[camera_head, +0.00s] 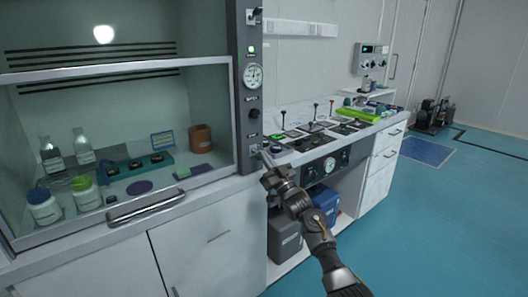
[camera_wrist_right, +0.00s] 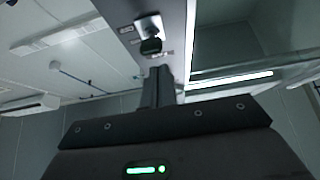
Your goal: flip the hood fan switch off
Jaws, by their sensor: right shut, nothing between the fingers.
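The fume hood's grey side post (camera_head: 246,85) carries several controls. A small switch (camera_head: 254,149) with a light plate sits at its lower end. In the right wrist view, a metal plate with a dark switch lever (camera_wrist_right: 151,45) lies just beyond my fingertips. My right gripper (camera_head: 268,171) is just below the lower switch, close to the post. Its fingers (camera_wrist_right: 158,88) are shut and empty. Whether they touch the lever cannot be told. Another switch (camera_head: 254,16) sits at the top of the post. Labels are too small to read. My left gripper is not in view.
A gauge (camera_head: 253,75), green lamp (camera_head: 251,49) and black knob (camera_head: 254,114) share the post. The glass sash (camera_head: 120,65) is left of it, with bottles (camera_head: 43,206) inside. A bench (camera_head: 375,125) with instruments stands right.

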